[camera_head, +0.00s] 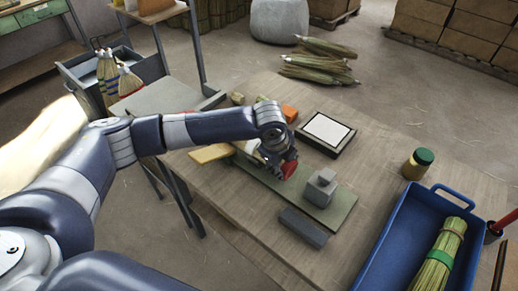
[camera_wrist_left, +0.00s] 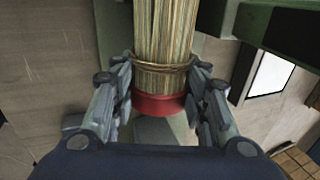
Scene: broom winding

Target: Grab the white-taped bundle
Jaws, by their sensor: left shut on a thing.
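My left gripper (camera_head: 284,166) is low over the green board (camera_head: 335,212) on the workbench. In the left wrist view, its fingers (camera_wrist_left: 160,85) are shut on either side of a straw bundle (camera_wrist_left: 165,35). The bundle has a thin wire binding and a red band at its near end. The red part also shows beside the gripper in the head view (camera_head: 289,170). A small pale patch (camera_head: 250,147) shows behind the gripper; I cannot tell whether it is white tape on this bundle. The gripper hides most of the bundle. My right gripper is out of view.
A grey block (camera_head: 320,187) and a dark bar (camera_head: 303,227) lie close right of the gripper. A framed white panel (camera_head: 325,131) lies behind. A green-lidded jar (camera_head: 417,164) and blue tray (camera_head: 377,262) holding a green-banded bundle (camera_head: 440,255) are at right.

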